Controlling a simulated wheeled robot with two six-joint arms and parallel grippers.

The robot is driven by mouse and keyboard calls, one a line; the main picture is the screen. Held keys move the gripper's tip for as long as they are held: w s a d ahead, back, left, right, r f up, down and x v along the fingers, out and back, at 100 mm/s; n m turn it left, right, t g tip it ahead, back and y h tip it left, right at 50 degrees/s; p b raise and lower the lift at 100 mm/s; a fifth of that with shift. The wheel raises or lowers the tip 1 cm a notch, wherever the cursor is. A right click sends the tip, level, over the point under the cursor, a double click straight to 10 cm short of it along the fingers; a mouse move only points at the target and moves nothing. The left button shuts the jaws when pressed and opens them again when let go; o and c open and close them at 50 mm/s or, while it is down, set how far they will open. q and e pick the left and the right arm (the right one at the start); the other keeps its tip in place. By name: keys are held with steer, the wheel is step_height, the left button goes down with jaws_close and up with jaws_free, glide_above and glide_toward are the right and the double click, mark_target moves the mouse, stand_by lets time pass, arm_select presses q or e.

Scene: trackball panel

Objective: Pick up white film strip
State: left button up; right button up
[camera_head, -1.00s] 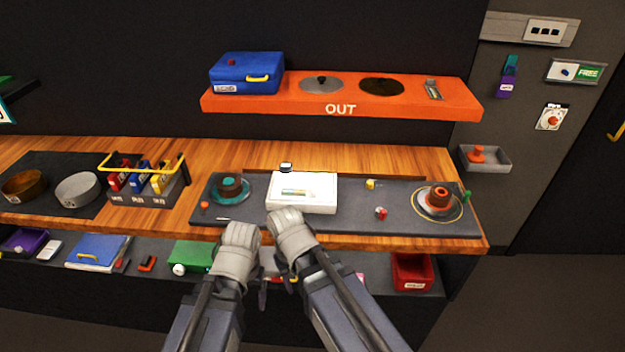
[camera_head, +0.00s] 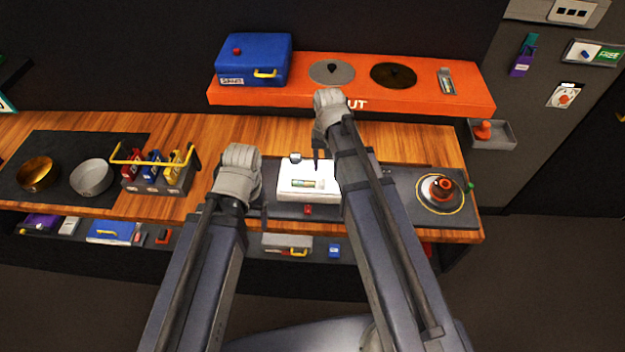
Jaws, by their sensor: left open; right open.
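A white box (camera_head: 292,194) lies on the dark panel on the wooden counter, between my arms. A small pale strip with green and yellow marks (camera_head: 308,184) is on its top; I cannot tell whether this is the white film strip. A small black-and-white item (camera_head: 295,157) stands just behind the box. My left gripper (camera_head: 263,208) is left of the box, apart from it, and open. My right gripper (camera_head: 316,157) is above the box's back edge, below the orange shelf, and open. Both grippers look empty; their fingers are mostly hidden by the grey wrists.
An orange shelf (camera_head: 290,97) with a blue case (camera_head: 253,60) overhangs the counter's back. A caddy (camera_head: 157,182) with a yellow handle and two bowls stand at left. My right arm hides part of the panel.

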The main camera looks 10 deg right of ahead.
mark_target(323, 181)
steer(key=shift+w+a+f+b, duration=0.1)
steer(key=shift+w+f+b, duration=0.05)
steer(key=shift+f+b, duration=1.75)
steer(key=shift+w+a+f+b, duration=0.1)
steer(key=shift+w+f+b, duration=0.05)
steer(key=shift+f+b, duration=1.75)
jaws_close()
